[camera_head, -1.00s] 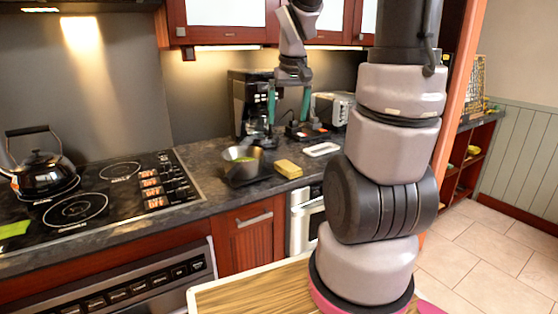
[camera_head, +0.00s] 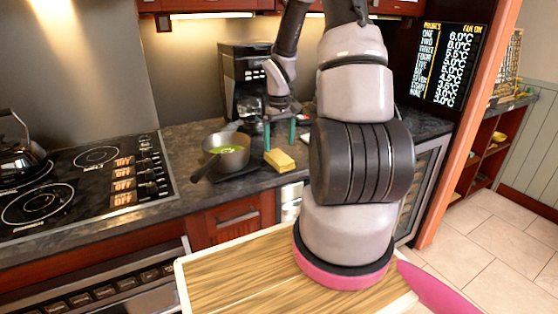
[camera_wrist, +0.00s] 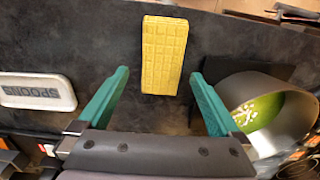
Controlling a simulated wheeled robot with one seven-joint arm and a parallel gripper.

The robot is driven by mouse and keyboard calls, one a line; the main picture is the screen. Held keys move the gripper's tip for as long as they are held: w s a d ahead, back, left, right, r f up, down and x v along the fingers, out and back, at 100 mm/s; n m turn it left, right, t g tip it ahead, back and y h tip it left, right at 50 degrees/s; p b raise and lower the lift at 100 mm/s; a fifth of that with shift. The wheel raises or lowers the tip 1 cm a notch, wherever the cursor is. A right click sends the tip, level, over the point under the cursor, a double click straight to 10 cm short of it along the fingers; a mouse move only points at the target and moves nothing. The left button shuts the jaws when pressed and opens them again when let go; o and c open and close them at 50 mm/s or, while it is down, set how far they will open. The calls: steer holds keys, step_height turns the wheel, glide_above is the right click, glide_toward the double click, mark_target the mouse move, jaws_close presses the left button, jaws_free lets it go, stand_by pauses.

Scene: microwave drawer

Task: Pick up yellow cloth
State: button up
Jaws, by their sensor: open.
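The yellow cloth (camera_head: 280,160) is a flat rectangular block with a grid texture. It lies near the front edge of the dark counter, just right of a pot. In the wrist view the cloth (camera_wrist: 164,55) lies ahead of my gripper (camera_wrist: 158,97), lined up between the two green fingers and untouched. My gripper also shows in the head view (camera_head: 280,132), pointing down a little above and behind the cloth. The fingers are wide apart and empty.
A metal pot (camera_head: 228,152) with green contents stands close left of the cloth; it shows in the wrist view (camera_wrist: 262,110) beside the right-hand finger. A spoon rest (camera_wrist: 37,91) lies on the other side. A coffee maker (camera_head: 240,82) stands behind, the stovetop (camera_head: 75,185) at left.

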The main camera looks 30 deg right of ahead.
mark_target(279, 156)
steer(key=shift+s+a+f, duration=0.1)
steer(key=shift+f, duration=1.25)
steer(key=shift+s+f, duration=0.1)
steer(key=shift+f, duration=1.25)
steer(key=c, duration=1.2)
